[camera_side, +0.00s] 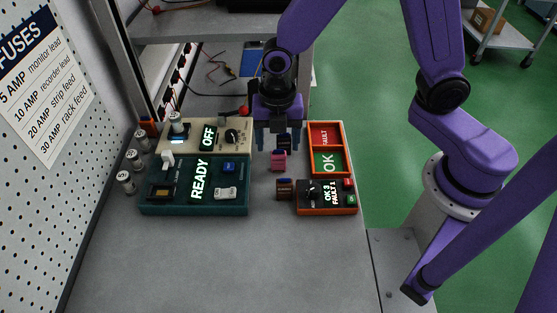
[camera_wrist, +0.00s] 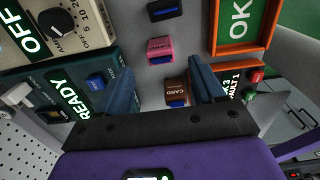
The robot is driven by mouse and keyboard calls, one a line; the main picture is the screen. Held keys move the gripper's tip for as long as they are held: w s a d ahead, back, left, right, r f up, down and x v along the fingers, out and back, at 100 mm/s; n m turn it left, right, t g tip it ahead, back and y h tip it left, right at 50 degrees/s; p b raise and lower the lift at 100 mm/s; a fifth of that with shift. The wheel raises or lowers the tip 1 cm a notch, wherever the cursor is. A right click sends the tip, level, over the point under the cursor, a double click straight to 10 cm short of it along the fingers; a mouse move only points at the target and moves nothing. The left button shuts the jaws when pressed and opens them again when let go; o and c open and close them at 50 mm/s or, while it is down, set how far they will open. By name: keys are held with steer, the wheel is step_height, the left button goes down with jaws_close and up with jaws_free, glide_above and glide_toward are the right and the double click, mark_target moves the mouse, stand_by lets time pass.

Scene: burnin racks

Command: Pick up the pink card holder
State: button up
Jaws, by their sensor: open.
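The pink card holder (camera_side: 278,161) stands on the grey bench between the teal READY panel and the red-framed tray. In the wrist view the pink card holder (camera_wrist: 160,46) shows a dark blue slot and lies just beyond the fingertips. My gripper (camera_side: 279,146) is open and empty, pointing down above the bench. In the side view it appears slightly behind the pink holder. In the wrist view, its two blue fingers (camera_wrist: 160,72) are spread wide, with a brown card holder (camera_wrist: 176,92) showing between them.
A dark card holder (camera_wrist: 166,10) sits behind the pink one. The teal READY panel (camera_side: 170,203) and cream OFF panel (camera_side: 243,148) lie left. The orange-red FAULT/OK tray (camera_side: 345,150) and a dark control box (camera_side: 326,205) lie right. The front bench is clear.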

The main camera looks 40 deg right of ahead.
mark_target(279, 153)
steer(key=shift+d+f, duration=0.15)
steer(key=shift+f, duration=2.7)
steer(key=c, duration=1.1)
